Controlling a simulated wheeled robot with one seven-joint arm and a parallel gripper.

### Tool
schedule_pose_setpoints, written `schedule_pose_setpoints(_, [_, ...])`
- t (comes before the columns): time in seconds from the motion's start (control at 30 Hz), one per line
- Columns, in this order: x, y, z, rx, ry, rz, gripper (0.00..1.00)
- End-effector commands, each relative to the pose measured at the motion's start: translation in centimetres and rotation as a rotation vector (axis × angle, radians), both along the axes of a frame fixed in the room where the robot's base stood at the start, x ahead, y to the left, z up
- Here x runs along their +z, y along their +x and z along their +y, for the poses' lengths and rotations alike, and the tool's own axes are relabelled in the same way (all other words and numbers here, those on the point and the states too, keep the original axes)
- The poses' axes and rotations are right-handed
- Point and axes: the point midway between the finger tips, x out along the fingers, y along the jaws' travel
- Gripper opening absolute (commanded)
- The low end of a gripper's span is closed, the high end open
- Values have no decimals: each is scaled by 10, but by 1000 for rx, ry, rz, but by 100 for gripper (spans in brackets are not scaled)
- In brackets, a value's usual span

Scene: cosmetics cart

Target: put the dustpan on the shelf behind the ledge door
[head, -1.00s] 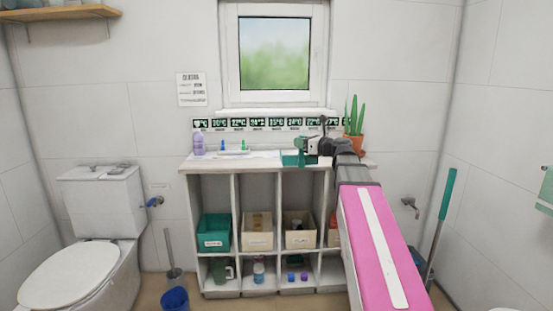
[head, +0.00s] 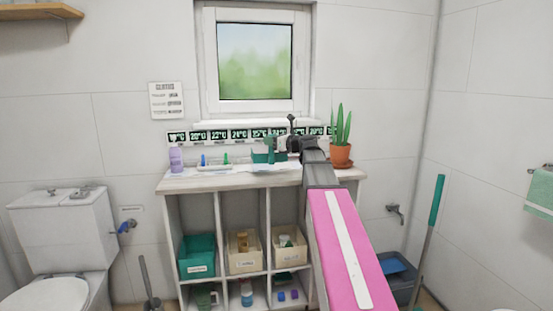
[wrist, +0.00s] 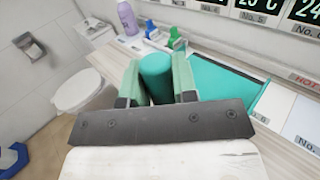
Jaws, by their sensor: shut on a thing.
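My gripper (head: 283,149) is shut on the round teal handle of the dustpan (wrist: 157,75), which stands between its two pale green fingers (wrist: 157,80) in the wrist view. The dustpan's flat teal pan shows to the right of the fingers. In the head view the dustpan (head: 264,156) is over the white-topped ledge (head: 180,182), near the temperature strip. I cannot tell whether it touches the ledge top. I cannot make out a ledge door; my arm hides the right part of the shelf unit (head: 218,225).
A lilac bottle (head: 176,159) and a tray with small blue and green bottles (head: 215,165) stand on the ledge's left. A potted plant (head: 341,150) is on the right. Bins fill the middle row. A toilet (head: 60,240) is left; a teal-handled pole (head: 432,220) is right.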

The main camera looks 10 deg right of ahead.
Motion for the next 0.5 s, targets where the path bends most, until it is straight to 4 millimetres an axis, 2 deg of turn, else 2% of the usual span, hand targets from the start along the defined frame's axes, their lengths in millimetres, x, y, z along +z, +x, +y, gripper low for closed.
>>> schedule_pose_setpoints(0.03, [-6, 10, -10, -3, 1, 2, 0])
schedule_pose_setpoints(0.23, [-27, 32, -37, -1, 0, 0, 0])
schedule_pose_setpoints(0.5, [-39, 40, -49, 0, 1, 0, 0])
